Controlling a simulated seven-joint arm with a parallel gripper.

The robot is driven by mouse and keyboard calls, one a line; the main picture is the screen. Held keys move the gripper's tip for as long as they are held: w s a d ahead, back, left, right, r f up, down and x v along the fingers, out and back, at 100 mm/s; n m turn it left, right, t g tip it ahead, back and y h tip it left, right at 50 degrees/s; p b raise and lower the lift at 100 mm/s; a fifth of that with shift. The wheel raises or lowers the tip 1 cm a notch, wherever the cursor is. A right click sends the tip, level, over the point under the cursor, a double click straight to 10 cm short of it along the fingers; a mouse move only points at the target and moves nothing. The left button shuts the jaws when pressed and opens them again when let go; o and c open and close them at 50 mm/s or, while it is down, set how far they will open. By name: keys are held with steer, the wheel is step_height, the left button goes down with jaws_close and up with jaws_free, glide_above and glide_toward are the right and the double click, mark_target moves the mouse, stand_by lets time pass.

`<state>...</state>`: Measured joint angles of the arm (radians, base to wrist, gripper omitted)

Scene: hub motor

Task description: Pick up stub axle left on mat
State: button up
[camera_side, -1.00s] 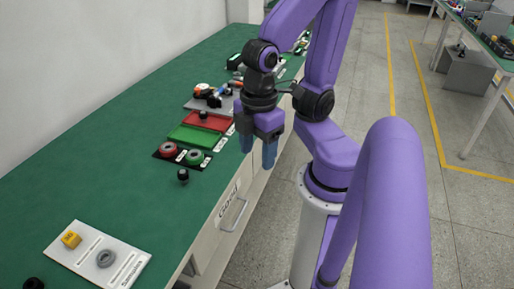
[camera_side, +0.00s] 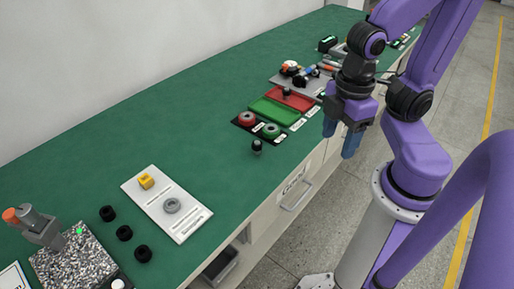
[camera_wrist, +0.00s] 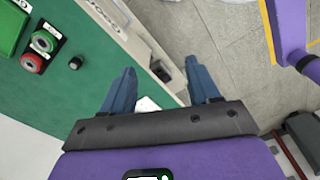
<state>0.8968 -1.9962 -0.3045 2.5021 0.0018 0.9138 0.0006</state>
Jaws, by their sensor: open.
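A small dark part with a grey band, which looks like the stub axle (camera_side: 257,147), stands on the green mat (camera_side: 215,125) in front of the red and green rings. In the wrist view the same dark part (camera_wrist: 75,63) lies left of my fingers. My gripper (camera_side: 342,138) is open and empty. It hangs beside the bench's front edge, to the right of the part and clear of it. In the wrist view my gripper (camera_wrist: 160,85) has its two blue fingers apart over the bench front and floor.
Behind the part are a black holder with a red ring (camera_side: 246,118) and green ring (camera_side: 271,130), a green tray (camera_side: 274,112) and a red tray (camera_side: 298,98). A white plate (camera_side: 150,201), several black round parts (camera_side: 124,233) and a speckled block (camera_side: 62,268) lie nearer. The mat's middle is clear.

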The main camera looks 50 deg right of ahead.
steer(key=shift+o, duration=0.8)
steer(key=n, duration=0.4)
glide_above(257, 142)
steer(key=f, duration=1.7)
steer(key=shift+w+a+f, duration=0.1)
steer(key=shift+a+f, duration=0.1)
steer(key=shift+a, duration=0.1)
steer(key=shift+d+f, duration=0.15)
steer(key=shift+f, duration=1.2)
steer(key=shift+d+f, duration=0.1)
steer(key=shift+f, duration=1.2)
